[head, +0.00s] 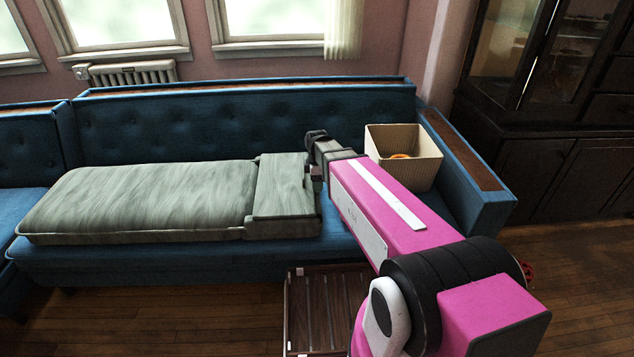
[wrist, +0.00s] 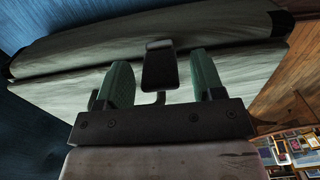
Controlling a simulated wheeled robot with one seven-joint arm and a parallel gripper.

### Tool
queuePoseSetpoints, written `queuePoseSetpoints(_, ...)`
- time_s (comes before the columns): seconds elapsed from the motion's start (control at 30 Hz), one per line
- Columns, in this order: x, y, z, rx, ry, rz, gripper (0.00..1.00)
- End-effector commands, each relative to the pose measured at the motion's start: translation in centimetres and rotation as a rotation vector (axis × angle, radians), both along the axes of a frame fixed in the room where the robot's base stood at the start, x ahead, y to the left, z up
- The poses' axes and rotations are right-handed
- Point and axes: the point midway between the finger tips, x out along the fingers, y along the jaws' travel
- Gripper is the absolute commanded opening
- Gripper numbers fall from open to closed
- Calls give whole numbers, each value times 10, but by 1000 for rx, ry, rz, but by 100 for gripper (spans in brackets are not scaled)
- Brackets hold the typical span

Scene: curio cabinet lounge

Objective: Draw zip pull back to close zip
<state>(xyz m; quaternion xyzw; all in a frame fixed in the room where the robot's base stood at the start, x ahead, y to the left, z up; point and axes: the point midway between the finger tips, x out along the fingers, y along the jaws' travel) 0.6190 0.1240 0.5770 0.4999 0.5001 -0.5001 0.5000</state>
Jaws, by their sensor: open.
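A long grey-green padded bag (head: 150,195) lies flat on the blue sofa, with a flatter section at its right end. In the wrist view the bag (wrist: 215,40) fills the upper middle, with a dark seam running across it. A dark zip pull (wrist: 158,65) stands out from the seam. My gripper (wrist: 162,75) is open, with one green finger on each side of the pull and visible gaps between. In the head view my gripper (head: 316,174) is at the bag's right end; the pull cannot be made out there.
A low slatted wooden table (head: 305,305) is in front of the sofa. A dark cabinet (head: 560,165) stands at right. Wooden floor shows at front left.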

Motion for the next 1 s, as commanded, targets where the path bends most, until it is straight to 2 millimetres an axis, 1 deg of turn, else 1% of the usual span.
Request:
queuePoseSetpoints(0.33, 0, 0, -3, 0, -1, 0, 62)
queuePoseSetpoints(0.37, 0, 0, -3, 0, -1, 0, 55)
queuePoseSetpoints(0.4, 0, 0, -3, 0, -1, 0, 42)
queuePoseSetpoints(0.47, 0, 0, -3, 0, -1, 0, 23)
queuePoseSetpoints(0.5, 0, 0, -3, 0, -1, 0, 10)
queuePoseSetpoints(0.53, 0, 0, -3, 0, -1, 0, 0)
queuePoseSetpoints(0.77, 4, 0, -3, 0, -1, 0, 0)
queuePoseSetpoints(0.87, 12, 0, -3, 0, -1, 0, 0)
queuePoseSetpoints(1.0, 34, 1, -4, 0, -2, 0, 0)
